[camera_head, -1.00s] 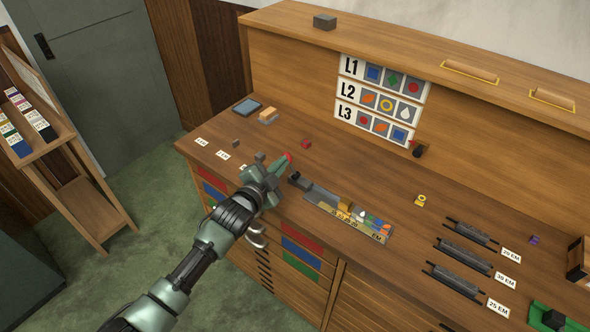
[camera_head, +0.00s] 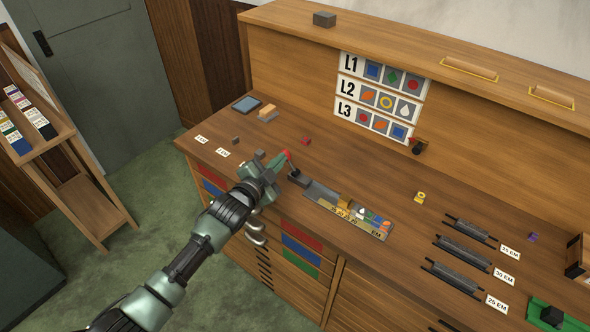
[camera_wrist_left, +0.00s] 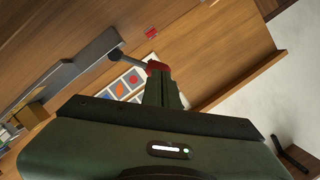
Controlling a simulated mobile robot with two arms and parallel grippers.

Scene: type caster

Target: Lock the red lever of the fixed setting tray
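The setting tray (camera_head: 320,193) is a long grey channel with a brass number strip, lying along the front of the bench top. Several coloured type pieces (camera_head: 370,216) stand toward its right end. The red lever (camera_head: 285,154) rises from a dark block at the tray's left end. In the left wrist view its red knob (camera_wrist_left: 156,66) sits at my fingertips, with its grey stem running left to a dark pivot. My left gripper (camera_head: 279,161) appears closed on the knob; the fingers partly hide it. My right gripper is not in view.
A pattern board (camera_head: 380,98) is on the back panel. Dark racks (camera_head: 465,247) lie at the right. Bench top behind the tray is mostly clear.

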